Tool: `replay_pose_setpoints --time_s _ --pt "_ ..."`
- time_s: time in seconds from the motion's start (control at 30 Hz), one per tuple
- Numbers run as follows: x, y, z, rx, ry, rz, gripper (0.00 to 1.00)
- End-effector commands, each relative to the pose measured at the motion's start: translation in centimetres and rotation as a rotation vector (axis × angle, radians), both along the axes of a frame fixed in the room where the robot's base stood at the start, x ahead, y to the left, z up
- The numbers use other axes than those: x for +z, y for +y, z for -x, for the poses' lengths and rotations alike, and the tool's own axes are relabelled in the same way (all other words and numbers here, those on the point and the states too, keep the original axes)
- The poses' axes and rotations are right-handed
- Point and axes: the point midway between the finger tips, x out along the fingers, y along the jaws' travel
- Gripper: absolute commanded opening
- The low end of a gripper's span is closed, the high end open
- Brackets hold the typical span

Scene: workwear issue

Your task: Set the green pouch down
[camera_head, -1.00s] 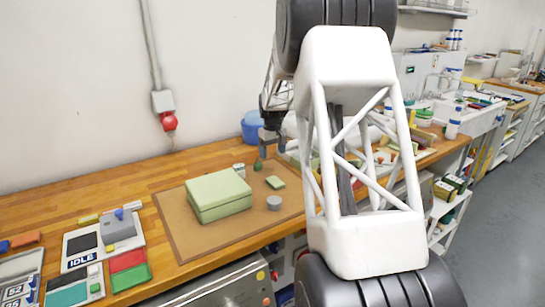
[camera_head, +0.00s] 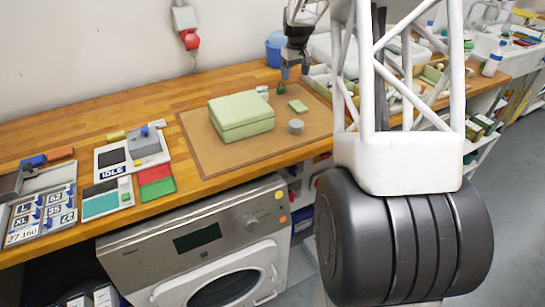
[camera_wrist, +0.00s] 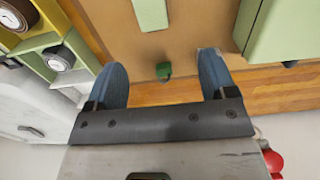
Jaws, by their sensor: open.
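My gripper (camera_head: 295,70) is open, with its two blue fingers pointing down over the far right part of the brown mat (camera_head: 192,131). It also shows in the wrist view (camera_wrist: 168,82), with nothing held. A small dark green object (camera_wrist: 163,70) lies on the mat and appears between the fingertips, apart from them; the head view shows it just below the gripper (camera_head: 282,89). A flat light green piece (camera_head: 298,105) lies nearer on the mat and also shows in the wrist view (camera_wrist: 150,14). I cannot tell which of these two is the pouch.
A large light green box (camera_head: 242,118) stands on the mat, left of the gripper. A grey cylinder (camera_head: 296,127) is at the mat's right. A compartmented tray (camera_wrist: 62,57) is beside the mat. The mat's left strip is clear.

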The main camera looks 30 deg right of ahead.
Motion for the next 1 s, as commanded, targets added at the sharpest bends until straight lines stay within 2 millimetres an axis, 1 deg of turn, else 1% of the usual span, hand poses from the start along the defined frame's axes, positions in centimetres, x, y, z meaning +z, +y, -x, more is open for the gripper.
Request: replay_pose_setpoints --time_s 0.03,0.17,0.37,0.5,0.7,0.97,1.0 --pt "0.7 0.8 0.4 0.001 -0.005 0.002 0.78" --pt "2.4 3.3 2.0 0.001 -0.015 0.007 0.78" --pt "5.4 8.0 5.5 0.0 -0.036 0.014 0.78" --pt "7.2 11.3 8.4 -0.001 -0.051 0.019 0.78" --pt "9.4 15.7 12.9 -0.005 -0.074 0.023 0.78" --pt "11.2 20.8 19.1 -0.006 -0.103 0.026 0.78" --pt "11.4 21.6 20.2 -0.008 -0.107 0.027 0.78"
